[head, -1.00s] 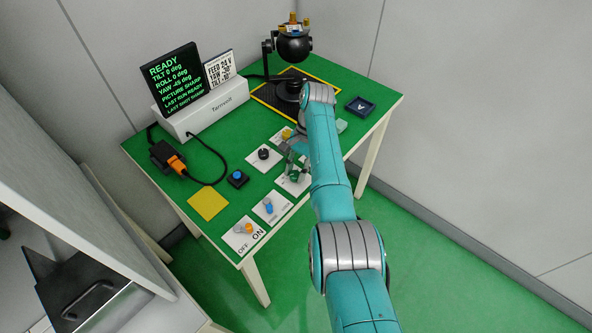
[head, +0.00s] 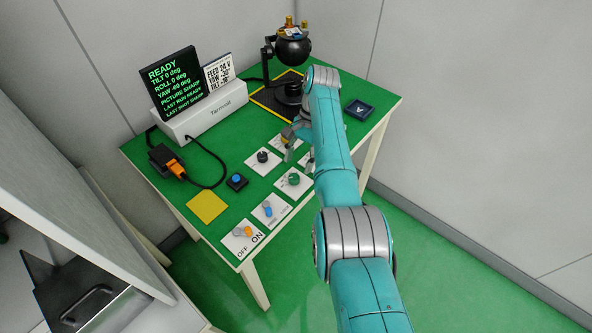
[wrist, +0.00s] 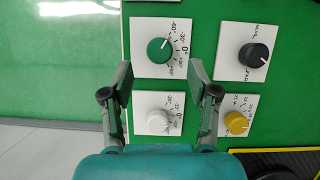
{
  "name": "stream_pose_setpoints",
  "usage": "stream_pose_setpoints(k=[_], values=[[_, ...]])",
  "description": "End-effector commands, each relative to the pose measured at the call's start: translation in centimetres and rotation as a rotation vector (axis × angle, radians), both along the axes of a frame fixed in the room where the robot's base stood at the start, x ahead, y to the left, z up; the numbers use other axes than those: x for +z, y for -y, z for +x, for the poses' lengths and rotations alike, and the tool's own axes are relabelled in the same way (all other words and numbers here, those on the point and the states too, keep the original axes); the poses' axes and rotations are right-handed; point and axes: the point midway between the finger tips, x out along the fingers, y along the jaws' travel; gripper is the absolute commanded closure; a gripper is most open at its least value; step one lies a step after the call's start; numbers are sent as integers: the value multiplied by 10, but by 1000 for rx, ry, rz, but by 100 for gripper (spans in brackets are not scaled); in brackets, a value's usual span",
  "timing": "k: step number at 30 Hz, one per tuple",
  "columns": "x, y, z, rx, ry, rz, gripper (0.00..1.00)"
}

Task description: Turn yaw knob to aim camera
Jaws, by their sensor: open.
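The green knob (head: 293,180) on its white card stands uncovered in the head view. In the wrist view the green knob (wrist: 159,50) lies just beyond my fingertips, with its pointer toward the upper right. My gripper (wrist: 160,76) is open and empty, apart from the knob; it also shows in the head view (head: 298,150), behind the green knob's card. The display (head: 175,85) reads YAW -40 deg, TILT 0 deg, ROLL 0 deg, PICTURE SHARP. The card (head: 219,73) beside it reads FEED 24 V, YAW -30°, and a partly unclear tilt line. The ball-shaped camera (head: 293,47) stands at the back.
A black knob (wrist: 254,54), yellow knob (wrist: 236,122) and white knob (wrist: 157,120) surround the fingers. Nearer the front are a blue button (head: 237,180), a blue-capped control (head: 268,209) and an orange OFF/ON switch (head: 243,231). Cables run along the left.

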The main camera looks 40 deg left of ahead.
Motion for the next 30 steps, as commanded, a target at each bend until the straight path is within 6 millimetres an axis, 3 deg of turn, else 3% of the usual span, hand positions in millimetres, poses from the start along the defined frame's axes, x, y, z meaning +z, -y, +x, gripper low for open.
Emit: stream_pose_setpoints(k=[6, 12, 30], values=[[41, 1, 17, 0, 1, 1, 40], [59, 1, 25, -1, -1, -1, 40], [65, 1, 27, -1, -1, -1, 40]])
